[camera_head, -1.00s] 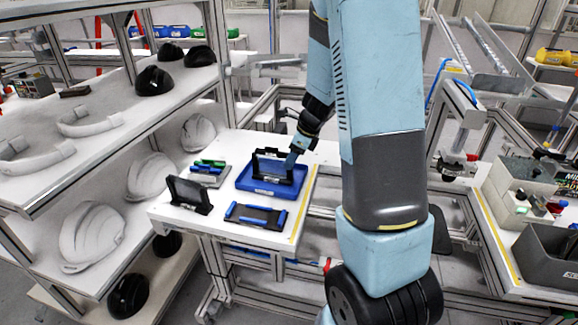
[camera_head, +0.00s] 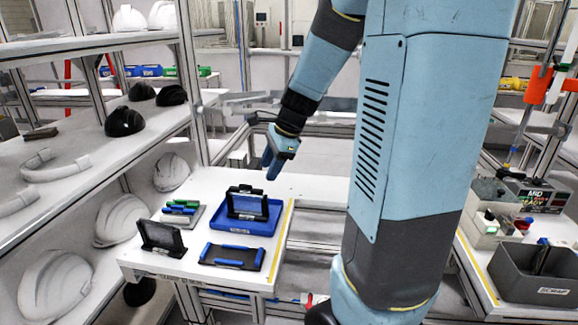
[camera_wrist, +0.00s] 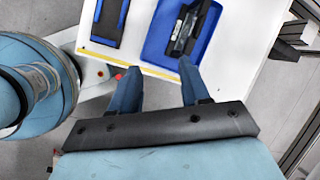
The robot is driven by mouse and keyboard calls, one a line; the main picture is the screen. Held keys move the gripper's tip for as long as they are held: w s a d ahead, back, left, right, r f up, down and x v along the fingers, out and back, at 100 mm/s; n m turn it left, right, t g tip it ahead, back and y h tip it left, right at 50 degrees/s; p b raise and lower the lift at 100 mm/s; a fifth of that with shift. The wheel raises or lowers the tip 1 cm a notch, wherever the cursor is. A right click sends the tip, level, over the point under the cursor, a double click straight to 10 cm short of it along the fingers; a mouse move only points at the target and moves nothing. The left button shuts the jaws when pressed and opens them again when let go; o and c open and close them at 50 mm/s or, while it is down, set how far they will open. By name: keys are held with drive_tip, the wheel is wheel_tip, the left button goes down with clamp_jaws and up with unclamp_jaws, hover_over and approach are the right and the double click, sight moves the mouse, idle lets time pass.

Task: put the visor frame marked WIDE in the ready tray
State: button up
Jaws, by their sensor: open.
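A blue tray (camera_head: 232,225) lies on the white table in the head view, with a small label too blurred to read. A black visor frame (camera_head: 247,202) stands in it, leaning slightly; its marking is not readable. The tray (camera_wrist: 152,48) and the frame (camera_wrist: 190,30) also show at the top of the wrist view. My gripper (camera_head: 271,168) is above and behind the tray, apart from the frame. In the wrist view its two blue fingers (camera_wrist: 158,68) are spread with nothing between them. A second black frame (camera_head: 160,237) stands at the table's left.
A flat black piece with blue sides (camera_head: 232,256) lies at the table's front. A small rack with green and blue blocks (camera_head: 180,213) is left of the tray. Shelves with helmet shells (camera_head: 124,122) stand at the left. A grey bin (camera_head: 540,272) and a sign reading MID READY (camera_head: 546,196) are at the right.

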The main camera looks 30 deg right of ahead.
drive_tip(key=s+a+r+n+t+h, duration=0.1)
drive_tip(key=s+a+r+n, duration=0.1)
drive_tip(key=s+r+n, duration=0.3)
drive_tip(key=s+a+r+n+t+h, duration=0.1)
drive_tip(key=s+r+n, duration=0.4)
drive_tip(key=s+n, duration=0.9)
drive_tip(key=shift+s+a+r+t+h, duration=0.3)
drive_tip(key=shift+s+a+h, duration=0.15)
drive_tip(key=shift+a+h, duration=0.25)
